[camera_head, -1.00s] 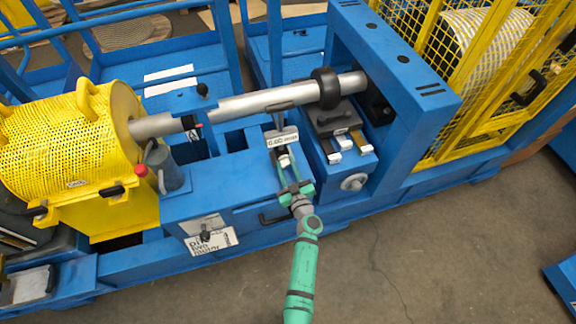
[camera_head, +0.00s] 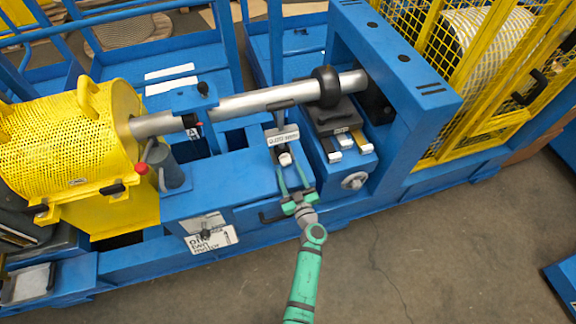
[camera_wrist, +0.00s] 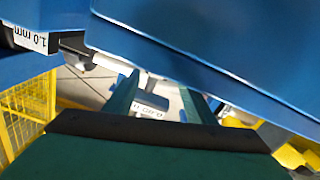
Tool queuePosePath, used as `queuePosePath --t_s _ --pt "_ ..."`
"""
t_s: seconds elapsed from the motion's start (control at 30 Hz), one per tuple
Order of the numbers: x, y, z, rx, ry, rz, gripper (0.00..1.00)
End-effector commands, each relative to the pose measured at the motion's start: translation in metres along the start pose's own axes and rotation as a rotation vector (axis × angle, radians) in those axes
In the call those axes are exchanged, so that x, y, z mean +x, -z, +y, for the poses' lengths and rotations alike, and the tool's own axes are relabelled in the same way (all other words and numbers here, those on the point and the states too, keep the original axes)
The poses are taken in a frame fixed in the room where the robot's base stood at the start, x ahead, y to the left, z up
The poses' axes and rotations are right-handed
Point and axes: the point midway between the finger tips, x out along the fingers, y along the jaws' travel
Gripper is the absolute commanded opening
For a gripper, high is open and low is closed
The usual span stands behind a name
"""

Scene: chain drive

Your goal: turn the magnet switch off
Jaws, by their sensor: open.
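A small white knob (camera_head: 285,159), which looks like the magnet switch, sits low on the indicator stand on the blue block, under the shaft. Its on or off setting cannot be told. Just behind it is a white readout plate (camera_head: 284,138) with small, unclear print. My green gripper (camera_head: 292,178) is open and empty, just on the near side of the knob, its fingertips spread and pointing at it. In the wrist view, the two green fingers (camera_wrist: 160,95) stand apart, with a white readout plate (camera_wrist: 150,104) seen between them. Contact with the knob cannot be told.
The steel shaft (camera_head: 262,102) with a black ring runs above the stand. A blue machine frame (camera_head: 385,62) stands right, a yellow perforated guard (camera_head: 70,145) left. Blocks with white tags (camera_head: 345,140) are close to the stand's right. Open floor (camera_head: 420,250) lies in front.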

Motion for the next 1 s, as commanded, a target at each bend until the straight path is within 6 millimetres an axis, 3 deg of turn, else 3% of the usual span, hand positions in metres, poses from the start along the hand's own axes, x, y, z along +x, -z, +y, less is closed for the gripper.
queuePosePath --t_s 0.1,0.33,0.77,1.0 --pt "-0.025 -0.002 0.002 0.001 -0.005 -0.003 0.5" --pt "-0.059 -0.002 0.004 0.0 -0.006 -0.003 0.5" --pt "-0.07 -0.001 0.004 -0.001 -0.005 -0.001 0.5" --pt "-0.082 0.002 -0.004 0.004 -0.015 0.005 0.0"
